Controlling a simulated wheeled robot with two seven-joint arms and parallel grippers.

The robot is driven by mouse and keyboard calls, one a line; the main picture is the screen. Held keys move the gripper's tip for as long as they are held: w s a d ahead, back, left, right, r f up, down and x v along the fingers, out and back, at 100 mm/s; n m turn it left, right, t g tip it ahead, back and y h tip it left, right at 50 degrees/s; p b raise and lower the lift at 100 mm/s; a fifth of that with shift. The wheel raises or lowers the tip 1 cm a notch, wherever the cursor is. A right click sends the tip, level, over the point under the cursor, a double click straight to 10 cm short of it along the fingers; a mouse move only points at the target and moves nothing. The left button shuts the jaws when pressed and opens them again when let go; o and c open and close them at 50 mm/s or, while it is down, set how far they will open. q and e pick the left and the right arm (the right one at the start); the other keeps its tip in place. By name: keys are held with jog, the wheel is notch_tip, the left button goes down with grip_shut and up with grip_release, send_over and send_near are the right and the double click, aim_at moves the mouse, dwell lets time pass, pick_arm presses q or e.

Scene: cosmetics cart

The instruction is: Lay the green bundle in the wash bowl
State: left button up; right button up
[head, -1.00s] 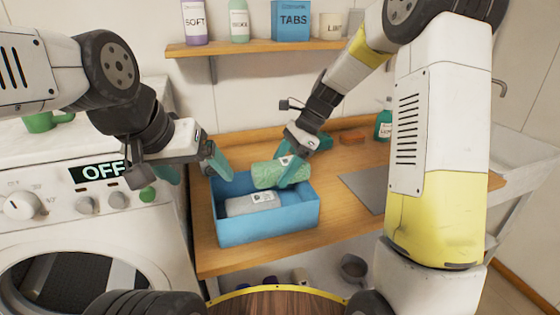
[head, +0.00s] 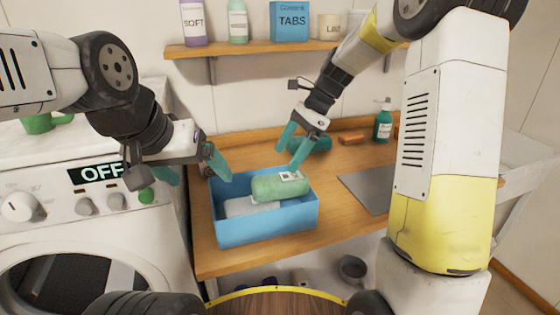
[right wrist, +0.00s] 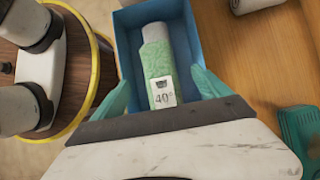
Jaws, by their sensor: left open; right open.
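My left gripper (head: 202,179) is open and empty at the box's back left corner.
A washing machine (head: 90,215) stands left of the wooden counter (head: 232,158). A shelf (head: 250,47) with containers runs above. A grey plate (head: 362,190) lies to the right.

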jog(key=v, duration=0.7)
jog(key=s+d+r+n+t+h, duration=0.2)
jog(key=s+d+r+n+t, duration=0.15)
jog(key=s+n, duration=0.45)
jog(key=s+d+f+n+t+h, duration=0.1)
jog(key=s+d+n+t, duration=0.1)
jog(key=s, duration=0.5)
jog(key=s+d+f+n+t, duration=0.1)
jog(key=s+n+t, duration=0.1)
jog(key=s+n, duration=0.3)
jog(key=shift+s+d+h, duration=0.35)
jog(key=shift+s+h, duration=0.05)
jog(key=shift+s, duration=0.5)
jog(key=shift+f+t, duration=0.1)
jog(key=shift+t, duration=0.15)
